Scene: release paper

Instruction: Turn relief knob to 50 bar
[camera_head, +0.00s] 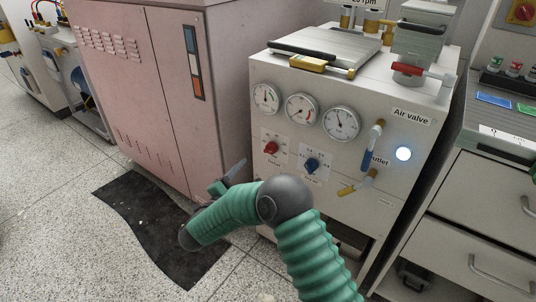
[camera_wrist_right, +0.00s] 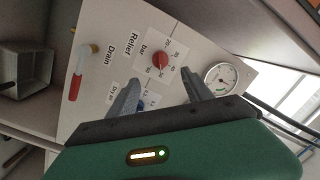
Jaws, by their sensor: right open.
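The red relief knob (camera_wrist_right: 160,60) sits on a white scale plate beside the words "Relief" and "bar" in the right wrist view. In the head view the red knob (camera_head: 271,147) is on the left of the cabinet front, below the gauges. My right gripper (camera_wrist_right: 160,88) is open and empty. Its fingers point at the panel, and the knob shows beyond the gap between them, apart from both. In the head view my right gripper (camera_head: 229,179) is left of the panel. The knob's exact setting is too small to read. My left gripper is not in view.
Several gauges (camera_head: 302,108) line the panel above the knobs. A blue knob (camera_head: 311,164) sits right of the red one, and valve levers (camera_head: 374,135) are farther right. A pink cabinet (camera_head: 175,85) stands close on the left. A dark mat (camera_head: 150,228) lies on the floor.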

